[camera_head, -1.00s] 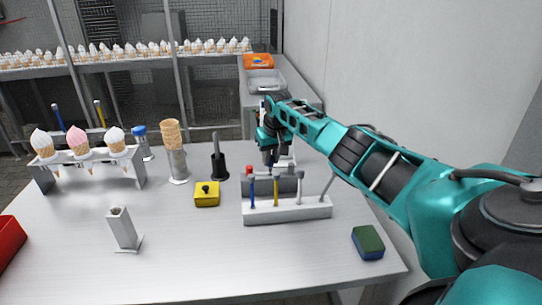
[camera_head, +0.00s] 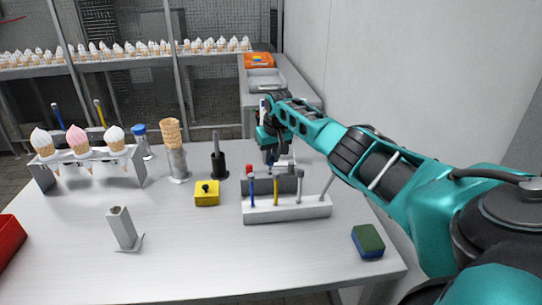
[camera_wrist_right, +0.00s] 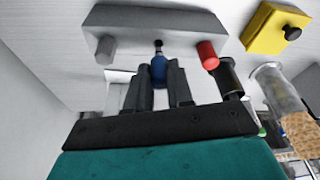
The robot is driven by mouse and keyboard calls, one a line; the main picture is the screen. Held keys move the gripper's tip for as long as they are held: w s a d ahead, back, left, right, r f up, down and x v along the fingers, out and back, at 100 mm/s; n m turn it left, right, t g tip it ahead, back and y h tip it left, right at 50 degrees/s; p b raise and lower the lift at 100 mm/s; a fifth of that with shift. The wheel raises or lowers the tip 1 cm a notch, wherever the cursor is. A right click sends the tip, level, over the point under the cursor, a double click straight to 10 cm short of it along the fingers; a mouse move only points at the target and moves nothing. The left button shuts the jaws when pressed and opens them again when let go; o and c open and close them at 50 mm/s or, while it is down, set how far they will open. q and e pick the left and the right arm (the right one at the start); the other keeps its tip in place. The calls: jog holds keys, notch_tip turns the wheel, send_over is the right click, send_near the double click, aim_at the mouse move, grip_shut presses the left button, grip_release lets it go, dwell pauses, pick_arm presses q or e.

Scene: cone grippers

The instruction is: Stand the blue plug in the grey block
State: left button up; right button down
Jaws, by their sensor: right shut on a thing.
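The grey block (camera_head: 285,186) stands behind a white tool rack in the head view and spans the top of the right wrist view (camera_wrist_right: 150,22). A red plug (camera_wrist_right: 207,54) and a grey plug (camera_wrist_right: 105,50) stand at its two sides. The blue plug (camera_wrist_right: 158,72) is between the fingers of my right gripper (camera_wrist_right: 158,66), which is shut on it. Its dark tip points toward the middle of the block; I cannot tell whether it touches or enters it. In the head view my right gripper (camera_head: 270,155) is just behind the block, hiding the plug. My left gripper is not in view.
The white tool rack (camera_head: 290,209) with upright tools stands in front of the block. A yellow box (camera_head: 207,198) with a black knob and a black holder (camera_head: 219,167) are to the left. A sponge (camera_head: 368,242) lies at the front right. The table's front middle is clear.

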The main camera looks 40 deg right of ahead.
jog(key=shift+f+b, duration=0.9)
jog(key=shift+f, duration=0.7)
jog(key=c, duration=0.9)
grip_release()
jog(key=shift+r, duration=0.25)
jog(key=p+v, duration=0.1)
jog(key=v, duration=1.1)
jog(key=shift+s+a+r+p, duration=0.1)
jog(key=shift+r+p, duration=0.1)
jog(key=shift+p, duration=0.15)
jog(key=shift+a+f, duration=0.1)
